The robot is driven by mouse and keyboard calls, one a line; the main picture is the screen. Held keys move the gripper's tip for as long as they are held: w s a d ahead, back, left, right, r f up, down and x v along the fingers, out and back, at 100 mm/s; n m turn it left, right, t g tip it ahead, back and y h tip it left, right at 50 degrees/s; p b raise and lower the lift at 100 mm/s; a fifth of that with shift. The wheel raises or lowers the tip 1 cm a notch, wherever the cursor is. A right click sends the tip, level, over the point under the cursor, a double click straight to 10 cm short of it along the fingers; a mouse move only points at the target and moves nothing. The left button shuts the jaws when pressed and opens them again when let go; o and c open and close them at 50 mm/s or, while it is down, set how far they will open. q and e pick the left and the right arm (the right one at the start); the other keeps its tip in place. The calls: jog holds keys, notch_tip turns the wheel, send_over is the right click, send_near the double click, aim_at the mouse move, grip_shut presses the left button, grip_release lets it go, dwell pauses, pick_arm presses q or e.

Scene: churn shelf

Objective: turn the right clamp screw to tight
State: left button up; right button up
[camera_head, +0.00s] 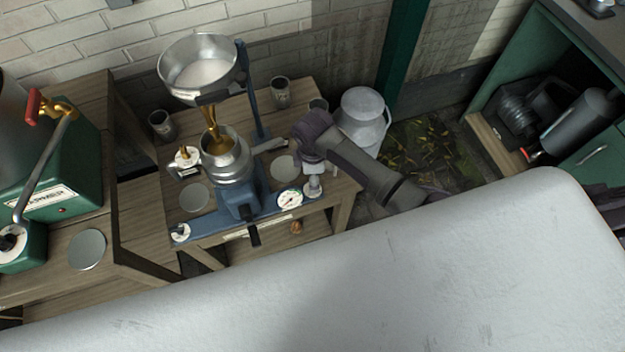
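A blue hand-cranked separator (243,190) with a steel bowl on top stands on a wooden table. Its blue base bar runs along the table's front edge. A clamp screw with a pale round top (180,232) sits at the bar's left end. The right clamp screw (313,188) is at the bar's right end, partly hidden. My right gripper (313,167) comes in from the right and points down directly over this screw. Its fingers are too small and covered to tell whether they are shut or touch it. My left gripper is not in view.
A round dial gauge (289,199) is close to the left of the right screw. A steel milk can (362,115) stands behind my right arm. Small cups (280,93) and a steel supply bowl (200,68) are on or above the table. A green machine (60,185) is at left.

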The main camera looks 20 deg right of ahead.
jog(key=shift+f, duration=1.75)
jog(key=c, duration=1.1)
jog(key=shift+r+m+p, duration=0.2)
jog(key=shift+m+p, duration=1)
jog(key=shift+m, duration=0.2)
jog(key=shift+c, duration=0.2)
jog(key=m+p, duration=0.2)
jog(key=m, duration=0.1)
jog(key=shift+m, duration=0.3)
jog(key=m+p, duration=0.2)
jog(key=m, duration=0.2)
jog(key=shift+a, duration=0.1)
jog(key=m+p, duration=0.1)
jog(key=m, duration=0.3)
jog(key=shift+w+f+m+p, duration=0.1)
jog(key=shift+m+p, duration=0.2)
